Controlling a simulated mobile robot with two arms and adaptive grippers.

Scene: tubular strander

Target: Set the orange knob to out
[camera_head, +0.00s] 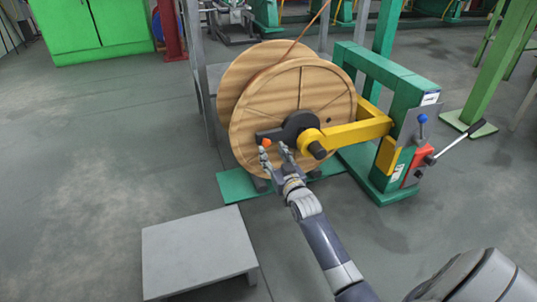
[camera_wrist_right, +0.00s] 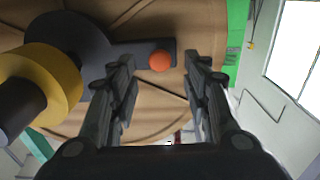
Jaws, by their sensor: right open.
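The orange knob (camera_head: 266,142) is a small ball at the left end of a dark grey arm (camera_head: 285,132) on the front of a wooden cable reel (camera_head: 290,90). My right gripper (camera_head: 273,148) is open, with its fingers reaching up towards the knob. In the right wrist view the orange knob (camera_wrist_right: 162,61) shows between the tips of the open right gripper (camera_wrist_right: 158,65), nearer the left finger. I cannot tell whether a finger touches it. The dark arm (camera_wrist_right: 125,52) runs left from the knob to a round hub. My left gripper is not in view.
A yellow arm (camera_head: 350,133) and black shaft end (camera_head: 317,150) are close right of the knob. The green frame (camera_head: 400,90) carries a blue-knobbed lever (camera_head: 422,120) and a red lever unit (camera_head: 415,167). A grey low platform (camera_head: 195,250) stands front left; floor left is clear.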

